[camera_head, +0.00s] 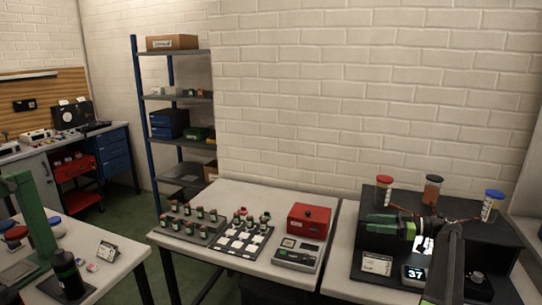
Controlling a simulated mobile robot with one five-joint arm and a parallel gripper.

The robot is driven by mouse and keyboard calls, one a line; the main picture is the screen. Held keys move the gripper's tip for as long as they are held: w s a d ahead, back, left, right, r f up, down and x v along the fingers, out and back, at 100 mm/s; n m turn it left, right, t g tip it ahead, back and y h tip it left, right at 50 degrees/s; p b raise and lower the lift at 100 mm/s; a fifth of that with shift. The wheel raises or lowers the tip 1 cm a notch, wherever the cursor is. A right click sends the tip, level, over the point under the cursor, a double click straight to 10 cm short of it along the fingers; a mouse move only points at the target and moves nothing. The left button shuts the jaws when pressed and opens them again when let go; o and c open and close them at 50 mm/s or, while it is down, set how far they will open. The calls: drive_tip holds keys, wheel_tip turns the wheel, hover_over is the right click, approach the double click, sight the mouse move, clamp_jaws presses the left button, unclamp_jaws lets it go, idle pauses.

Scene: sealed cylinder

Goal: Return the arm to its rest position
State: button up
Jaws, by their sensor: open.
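My arm rises from the bottom right of the head view, and its dark link stands in front of the black stand. My gripper (370,223) extends to the left from the wrist, with two green fingers apart and nothing visible between them. It is in front of the left part of the black stand (480,207). A red-capped cylinder (384,192), a brown-red cylinder (432,188) and a blue-capped cylinder (491,205) stand at that stand, above or behind my gripper and arm. My arm hides part of the stand.
A small display (414,274) reading 37 and a white card (376,264) sit below my gripper. The middle table holds a red box (309,221), a grey device (298,254) and racks of small bottles (195,224). A green upright (33,220) stands at left.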

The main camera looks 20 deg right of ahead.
drive_tip(key=w+a+f+n+g+p, duration=0.1)
drive_tip(key=w+a+f+g, duration=0.15)
drive_tip(key=a, duration=0.95)
drive_tip(key=w+a+f+n+g+p, duration=0.1)
drive_tip(key=w+a+g, duration=0.2)
drive_tip(key=a, duration=0.9)
drive_tip(key=s+a+f+g+h+p, duration=0.1)
drive_tip(key=s+a+f+g, duration=0.1)
drive_tip(key=a, duration=0.7)
drive_tip(key=s+a+f+g+h, duration=0.2)
drive_tip(key=a+f, duration=0.1)
drive_tip(key=a, duration=0.7)
drive_tip(key=s+a+f+m+g+h+p, duration=0.1)
drive_tip(key=s+a+f+m+h, duration=0.15)
drive_tip(key=s+a, duration=0.2)
drive_tip(key=s+a+f+m+g+h+p, duration=0.1)
drive_tip(key=s+a+f+m+h, duration=0.1)
drive_tip(key=s+a+f+h, duration=0.3)
drive_tip(key=s+d+m+t+h, duration=0.1)
drive_tip(key=s+d+m+h, duration=0.1)
drive_tip(key=d+m, duration=0.5)
drive_tip(key=d+h, duration=0.1)
drive_tip(key=d, duration=0.2)
drive_tip(key=shift+s+m, duration=0.3)
drive_tip(key=shift+m, duration=0.05)
drive_tip(key=shift+d+f, duration=0.1)
